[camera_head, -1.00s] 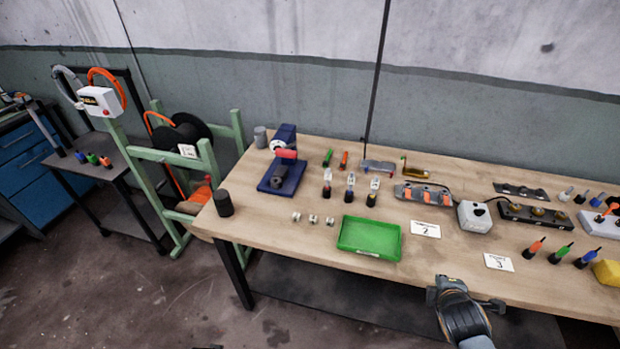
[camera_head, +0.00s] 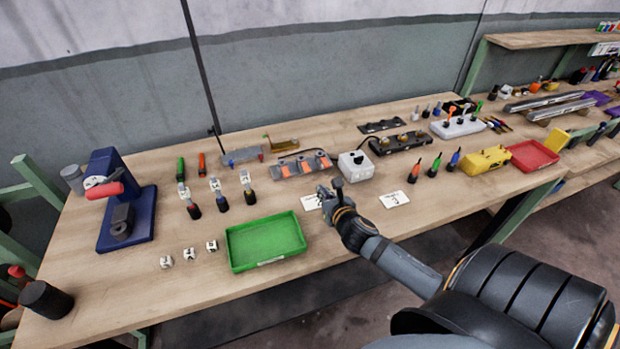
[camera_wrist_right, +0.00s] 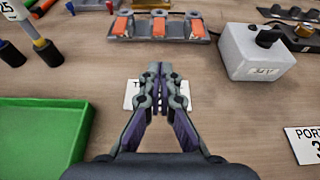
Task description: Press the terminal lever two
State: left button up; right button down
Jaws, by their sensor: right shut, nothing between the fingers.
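The terminal block (camera_head: 291,172) is a grey strip with three orange levers on the table, behind my right gripper. In the right wrist view the terminal block (camera_wrist_right: 142,36) lies at the top, with its middle orange lever (camera_wrist_right: 158,28) almost straight ahead of the fingers. My right gripper (camera_wrist_right: 160,75) is shut and empty; its fingertips are apart from the levers, in front of the strip. In the head view the right gripper (camera_head: 326,194) is above a white card (camera_wrist_right: 130,95) that its fingers partly cover. My left gripper is not in view.
A green tray (camera_head: 266,242) lies left of the gripper. A grey box with a black knob (camera_head: 356,166) stands right of the terminal. A blue press (camera_head: 126,205) is far left. Bare wood separates the gripper from the terminal.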

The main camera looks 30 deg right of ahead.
aim_at(311, 185)
jog(key=x, duration=1)
jog(key=shift+w+d+f+p, duration=0.1)
jog(key=shift+w+f+p, duration=0.15)
jog(key=shift+w+p, duration=0.05)
jog(key=shift+d, duration=0.1)
